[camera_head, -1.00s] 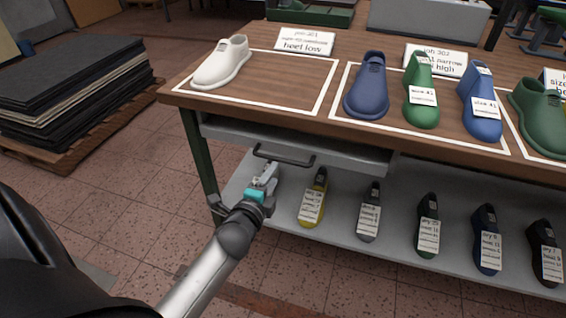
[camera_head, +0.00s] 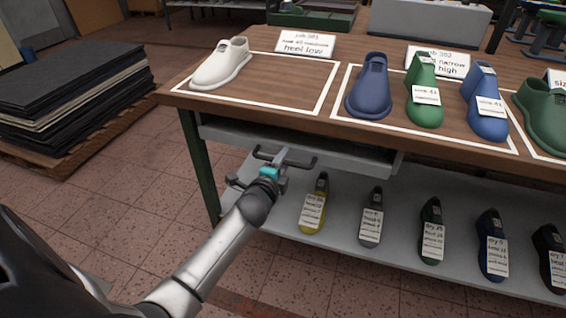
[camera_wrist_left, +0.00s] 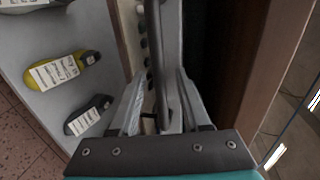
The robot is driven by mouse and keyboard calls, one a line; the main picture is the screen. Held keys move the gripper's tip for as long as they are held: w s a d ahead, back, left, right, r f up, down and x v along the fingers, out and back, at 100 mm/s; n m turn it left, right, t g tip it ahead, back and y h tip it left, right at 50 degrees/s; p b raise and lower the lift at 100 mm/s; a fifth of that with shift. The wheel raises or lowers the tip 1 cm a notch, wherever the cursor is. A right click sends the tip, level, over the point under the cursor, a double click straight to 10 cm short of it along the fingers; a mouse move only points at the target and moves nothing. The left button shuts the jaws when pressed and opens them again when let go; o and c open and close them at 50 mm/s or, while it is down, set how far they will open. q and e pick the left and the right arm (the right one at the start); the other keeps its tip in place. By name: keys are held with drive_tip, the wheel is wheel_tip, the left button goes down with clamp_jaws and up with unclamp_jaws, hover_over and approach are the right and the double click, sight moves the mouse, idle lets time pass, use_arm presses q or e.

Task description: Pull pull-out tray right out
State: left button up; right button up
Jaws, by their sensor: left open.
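The grey pull-out tray (camera_head: 352,160) sits under the left part of the wooden bench top, with a dark bar handle (camera_head: 305,163) on its front. My left gripper (camera_head: 283,155) is at the middle of this handle, with its fingers open. In the left wrist view the open fingers (camera_wrist_left: 160,95) reach either side of a long grey bar-like part (camera_wrist_left: 167,75), probably the handle or tray front. Whether the fingers touch it, I cannot tell. My right gripper is not in view.
White, blue and green shoe lasts stand on the bench top (camera_head: 285,88) with label cards. A lower grey shelf (camera_head: 340,236) holds several tagged lasts, including a yellow one (camera_head: 312,212). Stacked dark sheets (camera_head: 75,90) lie on a pallet at left. Tiled floor before the bench is clear.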

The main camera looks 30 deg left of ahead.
use_arm(q)
clamp_jaws()
idle(0.3)
idle(1.1)
